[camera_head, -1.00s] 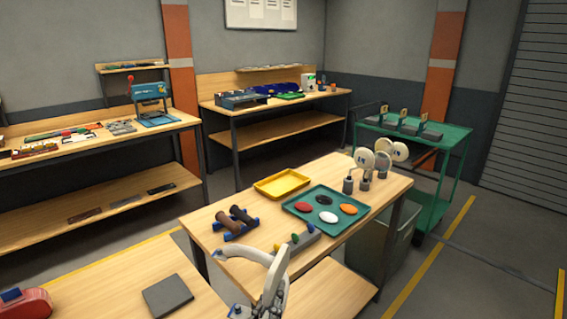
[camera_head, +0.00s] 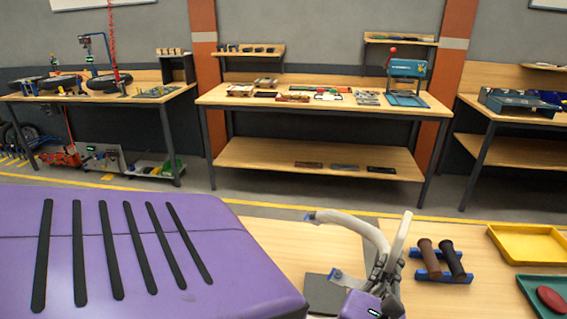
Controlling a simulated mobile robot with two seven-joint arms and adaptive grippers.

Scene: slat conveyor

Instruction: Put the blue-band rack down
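I cannot make out a rack with a clear blue band. A small blue stand (camera_head: 428,274) on the near bench holds a brown roll (camera_head: 429,257) and a dark roll (camera_head: 451,260) side by side. I cannot tell whether it is the task's rack.
A large purple body with black strips (camera_head: 150,235) fills the lower left and hides part of the near bench. A yellow tray (camera_head: 528,244) and green tray (camera_head: 530,288) lie at right.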

